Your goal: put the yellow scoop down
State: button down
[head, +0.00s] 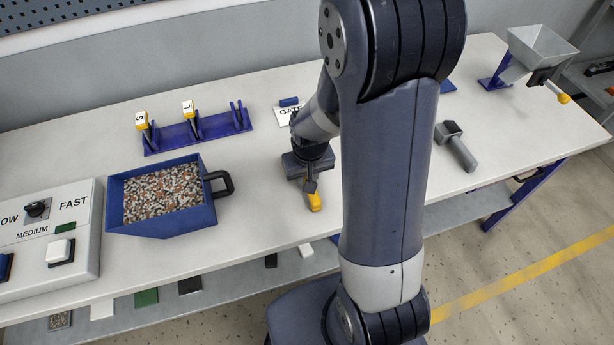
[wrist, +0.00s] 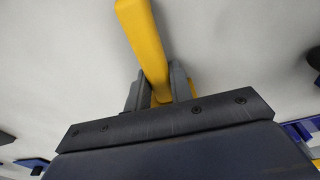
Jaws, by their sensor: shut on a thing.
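The yellow scoop (head: 314,202) is in my gripper (head: 311,186), low over the middle of the white table in the head view. Only a short yellow part shows there below the jaws; the rest is hidden by my gripper and arm. In the wrist view the scoop (wrist: 144,42) is a long yellow bar running up and left from between the two grey fingers of my gripper (wrist: 158,92). The fingers are shut on it. I cannot tell whether the scoop touches the table (head: 265,215).
A blue bin of mixed granules (head: 160,228) with a black handle stands left of my gripper. Behind it is a blue rack (head: 198,133) holding tools marked S and L. A grey hammer-like tool (head: 457,148) lies right. Bare table surrounds my gripper.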

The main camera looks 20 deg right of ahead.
jog(key=shift+f, duration=0.25)
jog(key=c, duration=1.3)
grip_release()
jog(key=shift+r, duration=0.1)
jog(key=shift+o, duration=0.2)
notch_tip(320, 180, up, 12)
jog(key=s, duration=0.1)
jog(key=shift+s+p, duration=0.25)
jog(key=shift+p, duration=0.2)
jog(key=shift+r, duration=0.1)
